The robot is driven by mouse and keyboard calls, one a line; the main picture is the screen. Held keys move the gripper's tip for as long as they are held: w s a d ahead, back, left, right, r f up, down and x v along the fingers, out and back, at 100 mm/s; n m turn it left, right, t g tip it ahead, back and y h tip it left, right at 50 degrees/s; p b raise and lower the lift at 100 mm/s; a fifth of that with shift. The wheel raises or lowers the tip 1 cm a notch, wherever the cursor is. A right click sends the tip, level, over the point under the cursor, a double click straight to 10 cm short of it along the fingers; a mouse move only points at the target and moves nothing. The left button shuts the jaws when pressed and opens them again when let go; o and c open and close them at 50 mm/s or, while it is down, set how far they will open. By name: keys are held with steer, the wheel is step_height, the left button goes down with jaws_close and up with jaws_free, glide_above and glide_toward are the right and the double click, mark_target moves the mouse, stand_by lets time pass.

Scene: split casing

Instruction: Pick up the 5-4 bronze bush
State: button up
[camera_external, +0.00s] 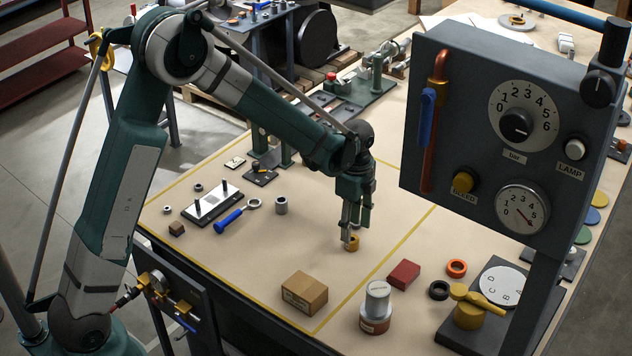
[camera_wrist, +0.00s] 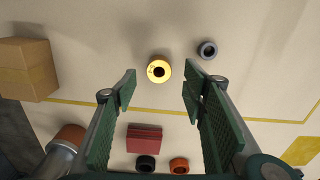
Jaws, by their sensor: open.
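The bronze bush (camera_external: 353,244) is a small golden ring standing on the table, hole upward, beneath my gripper (camera_external: 353,229). In the wrist view, the bush (camera_wrist: 159,79) shows faint marking on its top face, too small to read. My gripper (camera_wrist: 161,86) is open and empty. Its two green-padded fingers lie on either side of the bush's line in the wrist view, with the bush just beyond the tips. In the external view the fingertips partly cover the bush. I cannot tell how much height separates them.
A grey bush (camera_wrist: 207,49) stands near the bronze one in the wrist view. A cardboard box (camera_external: 304,294), a red block (camera_external: 404,274) and an orange ring (camera_external: 457,268) stand nearby. The grey control panel (camera_external: 450,130) rises to the right. Table around the bush is clear.

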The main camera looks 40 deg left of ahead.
mark_target(352, 239)
steer(key=shift+f, duration=0.1)
steer(key=shift+s+f+b, duration=0.1)
steer(key=shift+f+b, duration=0.35)
steer(key=shift+f, duration=2.05)
steer(key=shift+c, duration=0.3)
steer(key=c, duration=1.1)
